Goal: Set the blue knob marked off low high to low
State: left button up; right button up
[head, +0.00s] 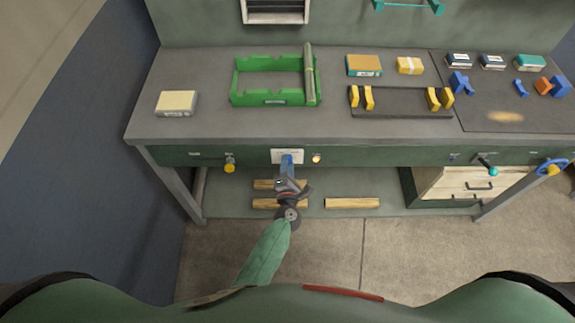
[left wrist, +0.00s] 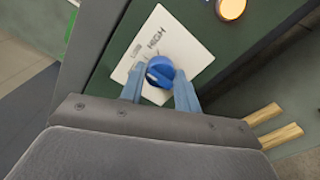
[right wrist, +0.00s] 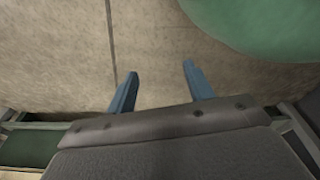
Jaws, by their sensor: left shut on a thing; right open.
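The blue knob (left wrist: 159,70) sits on a white plate (left wrist: 180,45) on the bench's dark green front panel. In the left wrist view the word HIGH and a smaller, blurred label show on the plate; the rest is hidden. My left gripper (left wrist: 160,82) is shut on the knob, one blue finger on each side. Which mark the knob points at I cannot tell. In the head view the white plate (head: 277,157) shows behind my left gripper (head: 288,162), which hides the knob. My right gripper (right wrist: 157,80) is open and empty above the concrete floor.
An amber round light (left wrist: 232,8) sits beside the plate. A yellow knob (head: 229,166) is left of it on the panel. A teal-ended crank (head: 493,171) and a blue handwheel (head: 552,167) are at the right. Wood bars (head: 352,203) lie on the lower shelf.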

pick_arm(q)
jog(key=o, duration=1)
pick_arm(e)
jog(key=shift+w, duration=0.1)
pick_arm(q)
jog(key=shift+s+b, duration=1.6)
jog(key=shift+s, duration=2.3)
pick_arm(e)
jog(key=w+a+r, duration=0.2)
jog(key=w+r, duration=0.2)
jog(key=shift+w+a, duration=0.15)
jog(key=shift+a, duration=0.1)
